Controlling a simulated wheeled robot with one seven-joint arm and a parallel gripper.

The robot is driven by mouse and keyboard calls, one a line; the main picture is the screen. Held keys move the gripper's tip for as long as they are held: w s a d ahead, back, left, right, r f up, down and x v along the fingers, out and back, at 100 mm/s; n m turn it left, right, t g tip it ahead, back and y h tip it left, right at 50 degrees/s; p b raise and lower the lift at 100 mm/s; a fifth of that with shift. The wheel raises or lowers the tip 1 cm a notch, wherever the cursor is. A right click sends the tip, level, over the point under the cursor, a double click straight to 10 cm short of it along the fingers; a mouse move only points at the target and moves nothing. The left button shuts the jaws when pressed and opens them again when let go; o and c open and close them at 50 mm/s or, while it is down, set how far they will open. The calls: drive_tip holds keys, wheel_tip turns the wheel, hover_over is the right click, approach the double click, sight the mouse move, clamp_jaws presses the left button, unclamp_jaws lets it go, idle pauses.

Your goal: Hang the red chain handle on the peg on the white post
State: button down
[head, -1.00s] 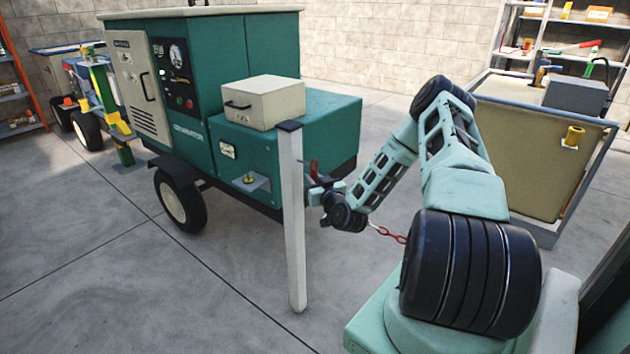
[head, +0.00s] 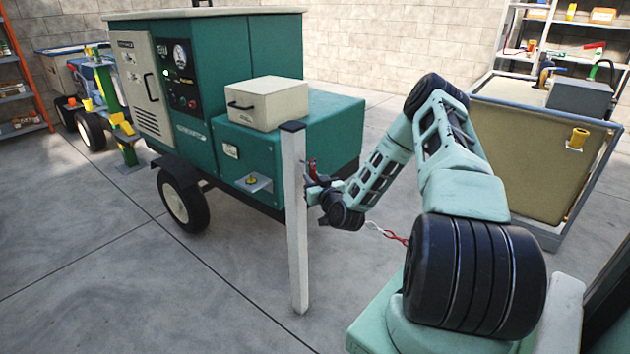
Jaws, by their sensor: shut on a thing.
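The white post (head: 298,235) stands upright on the floor left of my arm, with a dark cap on top. My gripper (head: 311,180) is close to the right side of the post's upper part. A small red piece, the chain handle (head: 312,165), shows at the gripper's fingertips, and the gripper is shut on it. A red and white chain (head: 388,232) shows below my wrist and runs right behind my arm. The peg cannot be made out; the post and gripper crowd that spot. Whether the handle touches the post or peg cannot be told.
A green generator trailer (head: 225,85) stands behind the post, with a beige box (head: 267,103) on its lower deck. A tan bin (head: 530,150) stands at the right. Shelves (head: 570,35) line the back right. The floor left of the post is open.

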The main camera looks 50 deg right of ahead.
drive_tip(key=shift+w, duration=0.3)
drive_tip(key=shift+w, duration=0.35)
drive_tip(key=shift+w, duration=0.15)
drive_tip(key=shift+a+f+b, duration=0.1)
drive_tip(key=shift+f+b, duration=0.4)
drive_tip(key=shift+b, duration=0.05)
drive_tip(key=shift+f, duration=0.3)
drive_tip(key=shift+a+f+b, duration=0.15)
drive_tip(key=shift+f+b, duration=0.2)
drive_tip(key=shift+b, duration=0.05)
idle(1.0)
drive_tip(key=shift+r, duration=0.25)
idle(0.5)
